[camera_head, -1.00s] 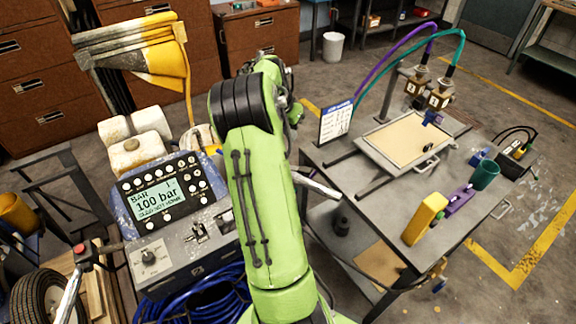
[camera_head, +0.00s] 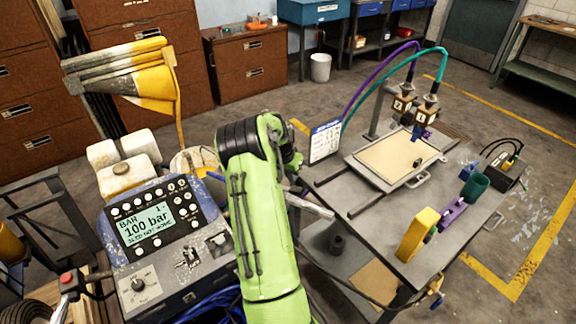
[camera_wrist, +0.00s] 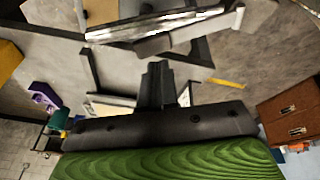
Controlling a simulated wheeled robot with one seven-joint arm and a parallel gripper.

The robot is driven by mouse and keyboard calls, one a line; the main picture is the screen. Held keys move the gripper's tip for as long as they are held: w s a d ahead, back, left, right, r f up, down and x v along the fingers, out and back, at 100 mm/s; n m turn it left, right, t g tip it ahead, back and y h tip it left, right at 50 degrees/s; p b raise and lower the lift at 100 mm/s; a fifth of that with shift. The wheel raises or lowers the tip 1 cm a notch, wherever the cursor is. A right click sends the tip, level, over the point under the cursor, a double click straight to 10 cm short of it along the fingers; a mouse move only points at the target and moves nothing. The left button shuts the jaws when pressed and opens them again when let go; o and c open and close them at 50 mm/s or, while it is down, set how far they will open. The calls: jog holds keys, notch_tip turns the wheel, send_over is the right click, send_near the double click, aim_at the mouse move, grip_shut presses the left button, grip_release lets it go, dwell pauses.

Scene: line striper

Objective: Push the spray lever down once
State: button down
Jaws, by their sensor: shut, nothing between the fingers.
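A silver lever (camera_head: 310,207) sticks out to the right of my green arm, beside the line striper's console (camera_head: 165,255). Its inner end is hidden behind the arm. Another silver lever (camera_head: 60,308) is at the left handle, below a red button (camera_head: 66,278). I cannot tell for sure which is the spray lever. In the wrist view, a shiny silver bar (camera_wrist: 160,25) crosses the top, beyond my gripper (camera_wrist: 155,68). The dark fingers are shut and empty, with a visible gap to the bar. In the head view the fingers are hidden by my arm.
A grey metal table (camera_head: 385,225) stands on the right, with a framed board, a yellow block (camera_head: 418,235) and a green cup (camera_head: 474,186). A white container (camera_head: 127,177) sits behind the console. Open floor (camera_head: 500,245) lies right of the table.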

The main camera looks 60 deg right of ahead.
aim_at(299, 192)
jog(key=shift+s+f, duration=0.25)
jog(key=shift+f, duration=0.4)
jog(key=shift+s+f, duration=0.2)
jog(key=shift+f, duration=0.45)
jog(key=f+b, duration=0.1)
jog(key=s+f+t+b, duration=0.1)
jog(key=b, duration=0.1)
jog(key=f+t+b, duration=0.1)
jog(key=b, duration=0.1)
jog(key=shift+s, duration=0.25)
jog(key=shift+s+a+f+b, duration=0.1)
jog(key=shift+s+f+b, duration=0.1)
jog(key=shift+f+b, duration=0.5)
jog(key=shift+a+r, duration=0.1)
jog(key=shift+r, duration=0.15)
jog(key=shift+s+f, duration=0.1)
